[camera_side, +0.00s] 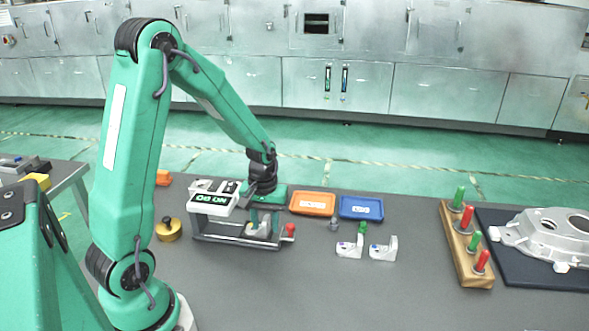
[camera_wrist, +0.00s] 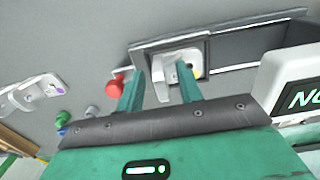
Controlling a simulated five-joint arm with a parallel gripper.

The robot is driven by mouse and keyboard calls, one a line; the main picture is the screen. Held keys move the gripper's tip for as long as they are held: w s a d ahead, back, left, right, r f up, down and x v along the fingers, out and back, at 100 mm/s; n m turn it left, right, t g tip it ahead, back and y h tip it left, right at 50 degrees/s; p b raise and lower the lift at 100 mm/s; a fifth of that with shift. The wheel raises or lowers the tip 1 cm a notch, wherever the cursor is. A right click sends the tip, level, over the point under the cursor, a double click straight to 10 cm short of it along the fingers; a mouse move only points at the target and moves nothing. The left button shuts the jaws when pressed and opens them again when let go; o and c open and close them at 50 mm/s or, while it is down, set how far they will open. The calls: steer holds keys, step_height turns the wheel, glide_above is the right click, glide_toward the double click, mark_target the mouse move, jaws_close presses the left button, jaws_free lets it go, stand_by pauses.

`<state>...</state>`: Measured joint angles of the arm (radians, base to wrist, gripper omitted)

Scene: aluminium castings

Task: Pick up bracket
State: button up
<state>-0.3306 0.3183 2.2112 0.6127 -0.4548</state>
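A pale metal bracket (camera_wrist: 160,66) sits in a grey fixture (camera_wrist: 232,50) with a red knob (camera_wrist: 116,84) in the wrist view. In the side view the bracket (camera_side: 259,230) is partly hidden by my gripper (camera_side: 262,219), which points down over the fixture (camera_side: 225,240). In the wrist view my gripper's green fingers (camera_wrist: 160,70) are apart, with part of the bracket showing between them. The left finger shows a gap to the bracket; the right finger overlaps it in the picture, and contact cannot be told.
A white box marked NG and OK (camera_side: 213,197) stands close left of my gripper. Two more brackets (camera_side: 349,248) (camera_side: 384,249) lie to the right. Orange (camera_side: 312,204) and blue (camera_side: 361,208) trays are behind them. A wooden peg block (camera_side: 466,255) and large casting (camera_side: 553,237) stand far right.

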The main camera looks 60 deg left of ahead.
mark_target(265, 219)
steer(key=shift+f, duration=0.3)
jaws_close()
stand_by(0.3)
steer(key=shift+r, duration=0.15)
steer(key=shift+r, duration=0.4)
step_height(265, 219, up, 3)
steer(key=shift+f, duration=0.1)
steer(key=s+d+r, duration=0.2)
steer(key=d+r, duration=0.5)
steer(key=d, duration=0.4)
steer(key=shift+s+d, duration=0.2)
steer(key=shift+d, duration=0.05)
